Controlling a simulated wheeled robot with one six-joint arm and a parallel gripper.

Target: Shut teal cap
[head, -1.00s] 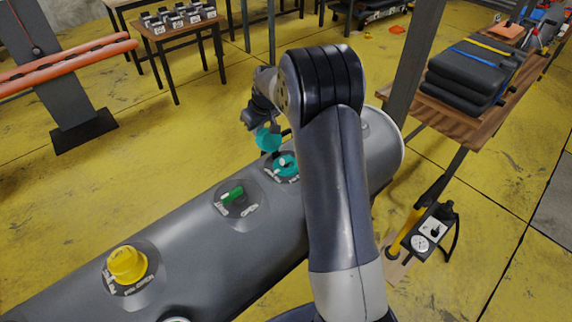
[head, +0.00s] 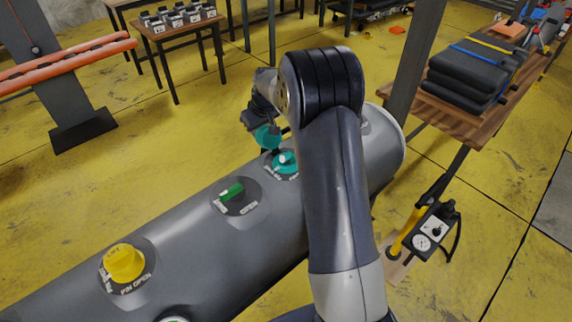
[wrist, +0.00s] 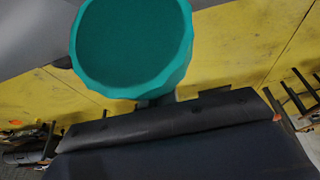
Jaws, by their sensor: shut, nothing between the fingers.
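The teal cap (head: 268,137) is open, tilted up on the far side of its teal valve seat (head: 287,162), on the grey inflatable tube. In the wrist view the cap's round teal face (wrist: 132,45) fills the top middle, very close. My gripper (head: 256,119) is shut and empty, just behind and above the cap in the head view. Whether it touches the cap cannot be told. My arm hides part of the tube right of the seat.
The grey tube (head: 200,265) also carries a green valve (head: 232,192) and a yellow cap (head: 123,262). A pump with a gauge (head: 421,242) stands at right, near a wooden bench (head: 440,108) with folded black bundles.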

